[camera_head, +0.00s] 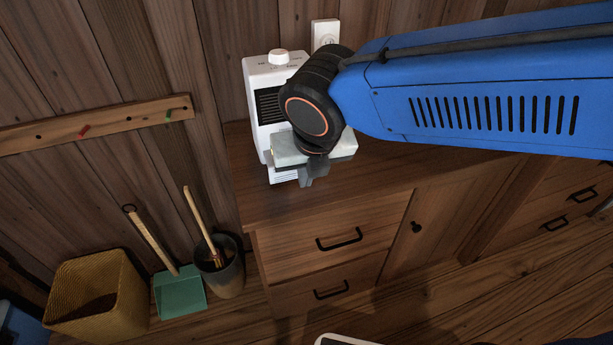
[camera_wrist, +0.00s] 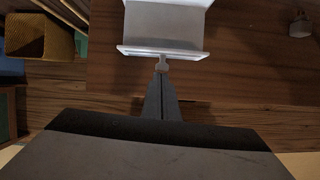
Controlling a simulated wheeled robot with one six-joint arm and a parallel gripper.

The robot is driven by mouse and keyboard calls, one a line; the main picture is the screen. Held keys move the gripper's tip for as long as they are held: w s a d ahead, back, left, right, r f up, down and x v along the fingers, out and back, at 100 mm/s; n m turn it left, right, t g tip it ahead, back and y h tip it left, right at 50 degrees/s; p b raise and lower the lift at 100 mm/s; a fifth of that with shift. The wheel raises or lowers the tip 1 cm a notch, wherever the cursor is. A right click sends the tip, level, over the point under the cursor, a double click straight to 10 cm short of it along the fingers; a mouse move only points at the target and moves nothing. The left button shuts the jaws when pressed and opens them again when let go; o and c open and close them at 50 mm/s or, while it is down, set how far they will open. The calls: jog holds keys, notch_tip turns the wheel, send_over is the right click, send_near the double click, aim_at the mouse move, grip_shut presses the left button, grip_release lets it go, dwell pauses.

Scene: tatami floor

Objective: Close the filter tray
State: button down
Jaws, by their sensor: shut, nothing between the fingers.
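A white appliance (camera_head: 265,85) with a dark grille and a knob on top stands on the wooden cabinet. The filter tray (camera_head: 283,176) shows as a pale ribbed piece low at its front, partly hidden by my gripper (camera_head: 308,178). In the wrist view, the white tray (camera_wrist: 165,48) sticks out toward me, with a small tab (camera_wrist: 162,65) at the middle of its front edge. My gripper (camera_wrist: 160,80) is shut and empty, its fingertips right at the tab. I cannot tell whether they touch it. My arm hides much of the appliance's front and right side.
A wall outlet (camera_head: 326,33) is behind. On the floor at left stand a woven basket (camera_head: 65,295), a green dustpan (camera_head: 180,292) and a dark bucket (camera_head: 222,277). Drawers (camera_head: 335,240) below are shut.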

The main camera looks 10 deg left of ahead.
jog(key=w+a, duration=0.1)
jog(key=w, duration=0.1)
jog(key=w+a, duration=0.3)
jog(key=w, duration=0.2)
jog(key=shift+a, duration=0.15)
jog(key=shift+s, duration=0.1)
